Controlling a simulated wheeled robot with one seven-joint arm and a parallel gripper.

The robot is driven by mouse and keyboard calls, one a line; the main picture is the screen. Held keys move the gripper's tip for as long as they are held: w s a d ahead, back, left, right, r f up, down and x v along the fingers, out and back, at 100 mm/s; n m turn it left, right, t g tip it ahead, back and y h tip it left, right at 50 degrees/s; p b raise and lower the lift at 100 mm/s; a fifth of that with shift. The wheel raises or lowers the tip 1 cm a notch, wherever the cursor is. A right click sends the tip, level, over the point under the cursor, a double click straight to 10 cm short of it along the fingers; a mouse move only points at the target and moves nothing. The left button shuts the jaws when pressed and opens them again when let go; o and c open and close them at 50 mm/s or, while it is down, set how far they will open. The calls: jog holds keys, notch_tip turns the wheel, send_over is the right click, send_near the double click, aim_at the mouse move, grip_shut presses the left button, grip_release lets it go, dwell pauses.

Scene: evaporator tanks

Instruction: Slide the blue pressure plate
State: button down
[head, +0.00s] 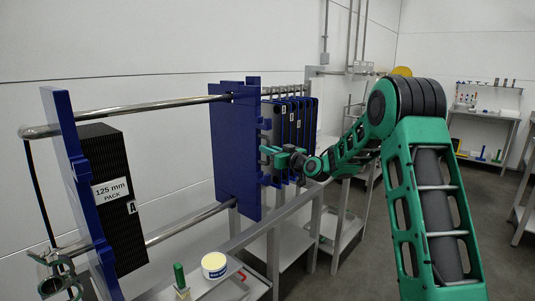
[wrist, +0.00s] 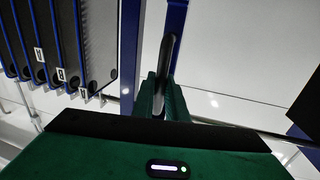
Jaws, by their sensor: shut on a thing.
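The blue pressure plate (head: 232,145) is an upright slab hanging on the steel rods in the middle of the head view. In the wrist view its blue edge (wrist: 176,20) stands upright ahead of the fingers. My gripper (head: 266,155) reaches it from the right, at its right edge. In the wrist view my gripper (wrist: 167,90) is shut on a dark upright handle (wrist: 167,55) by the plate. The exact grip is partly hidden by the green fingers.
A blue end plate (head: 75,190) and a black pack (head: 112,190) marked 125 mm stand to the left, with open room before the pressure plate. Several blue-edged plates (head: 295,125) hang behind it. A white tub (head: 214,265) sits on the shelf below.

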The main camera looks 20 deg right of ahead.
jog(key=shift+d, duration=0.5)
jog(key=c, duration=1.8)
grip_release()
jog(key=shift+o, duration=0.2)
jog(key=shift+a, duration=0.1)
jog(key=v, duration=1)
jog(key=shift+s, duration=0.35)
jog(key=shift+f, duration=0.1)
